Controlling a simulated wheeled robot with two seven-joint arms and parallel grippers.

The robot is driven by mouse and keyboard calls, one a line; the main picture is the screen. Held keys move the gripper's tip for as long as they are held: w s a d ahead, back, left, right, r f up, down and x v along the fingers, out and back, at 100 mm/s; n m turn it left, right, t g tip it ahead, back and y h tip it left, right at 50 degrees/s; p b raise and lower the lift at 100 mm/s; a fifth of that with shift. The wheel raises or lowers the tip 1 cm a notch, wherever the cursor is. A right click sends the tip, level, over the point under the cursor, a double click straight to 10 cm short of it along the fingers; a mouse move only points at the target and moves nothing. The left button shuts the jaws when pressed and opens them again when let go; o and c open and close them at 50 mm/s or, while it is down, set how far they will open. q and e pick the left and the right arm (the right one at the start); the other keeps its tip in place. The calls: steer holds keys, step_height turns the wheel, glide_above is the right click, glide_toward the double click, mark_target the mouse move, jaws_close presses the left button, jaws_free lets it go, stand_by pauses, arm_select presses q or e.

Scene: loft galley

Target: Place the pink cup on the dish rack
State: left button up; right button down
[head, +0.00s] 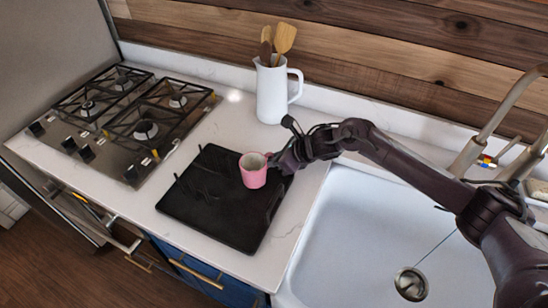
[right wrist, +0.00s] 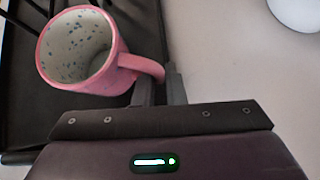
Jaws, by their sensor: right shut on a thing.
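The pink cup (head: 253,171) has a speckled pale inside and stands about upright over the black dish rack (head: 213,228), towards its right part. I cannot tell whether its base touches the rack. In the right wrist view the cup (right wrist: 85,50) shows its open mouth, and its handle points to my right gripper (right wrist: 160,90). My right gripper (head: 277,163) is shut on the cup's handle, at the cup's right side. The fingertips are partly hidden by the handle. My left gripper is not in view.
A gas hob (head: 125,115) lies left of the rack. A white jug (head: 272,92) with wooden utensils stands behind it. A white sink (head: 365,235) with a tap (head: 500,110) is on the right. Bare counter (head: 215,125) lies between hob and jug.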

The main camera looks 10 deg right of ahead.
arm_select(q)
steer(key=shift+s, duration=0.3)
arm_select(e)
steer(key=shift+f, duration=0.25)
steer(key=shift+f+b, duration=0.25)
steer(key=shift+b, duration=0.15)
steer(key=c, duration=1.5)
jaws_free()
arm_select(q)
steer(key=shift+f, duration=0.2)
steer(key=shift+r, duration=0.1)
arm_select(e)
steer(key=shift+r, duration=0.15)
